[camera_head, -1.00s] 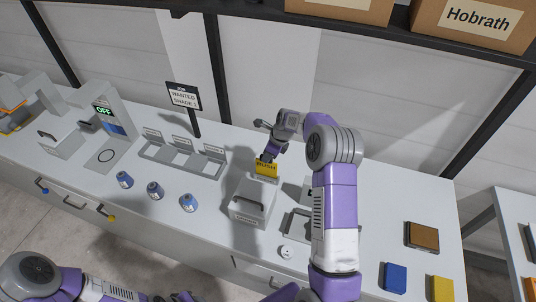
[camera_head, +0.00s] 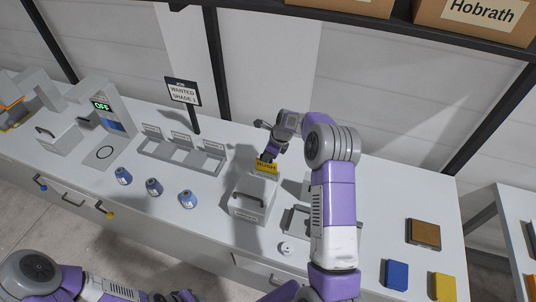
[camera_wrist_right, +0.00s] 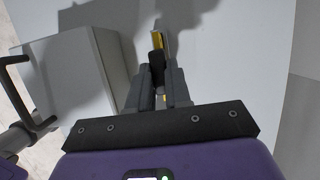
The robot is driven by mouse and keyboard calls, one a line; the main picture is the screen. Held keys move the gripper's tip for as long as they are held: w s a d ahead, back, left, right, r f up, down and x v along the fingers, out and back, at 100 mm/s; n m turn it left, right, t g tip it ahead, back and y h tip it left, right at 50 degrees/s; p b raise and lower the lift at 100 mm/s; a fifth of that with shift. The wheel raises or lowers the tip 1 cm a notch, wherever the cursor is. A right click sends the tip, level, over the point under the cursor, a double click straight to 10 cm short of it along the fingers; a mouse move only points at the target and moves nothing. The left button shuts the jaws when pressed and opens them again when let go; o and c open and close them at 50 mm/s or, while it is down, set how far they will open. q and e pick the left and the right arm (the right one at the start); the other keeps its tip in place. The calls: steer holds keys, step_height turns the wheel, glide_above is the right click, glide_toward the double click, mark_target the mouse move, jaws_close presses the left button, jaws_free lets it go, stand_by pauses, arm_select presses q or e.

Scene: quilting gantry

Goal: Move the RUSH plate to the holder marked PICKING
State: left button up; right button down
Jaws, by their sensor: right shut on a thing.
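The yellow RUSH plate (camera_head: 266,167) stands upright behind the grey lidded box in the head view. My right gripper (camera_head: 269,156) is shut on its upper part. In the right wrist view the plate shows as a thin yellow edge (camera_wrist_right: 157,40) between the dark fingertips (camera_wrist_right: 158,68). Whether the plate touches anything below is hidden by the box. No marking that reads PICKING is legible. My left gripper (camera_head: 180,297) is partly cut off at the bottom edge, away from the plate, and its jaws are unclear.
The grey box (camera_head: 246,210) with a handle stands close in front of the plate. A three-part rack (camera_head: 180,158), several blue-capped bottles (camera_head: 153,187) and a WANTED SHADE sign (camera_head: 183,92) are to the left. Grey trays (camera_head: 297,222) lie partly behind my right arm.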

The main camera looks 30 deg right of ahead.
steer(key=shift+f, duration=0.4)
steer(key=c, duration=1)
jaws_free()
steer(key=shift+r, duration=0.1)
steer(key=v, duration=0.7)
steer(key=shift+r+b, duration=0.25)
steer(key=shift+b, duration=0.15)
steer(key=shift+s+f, duration=0.1)
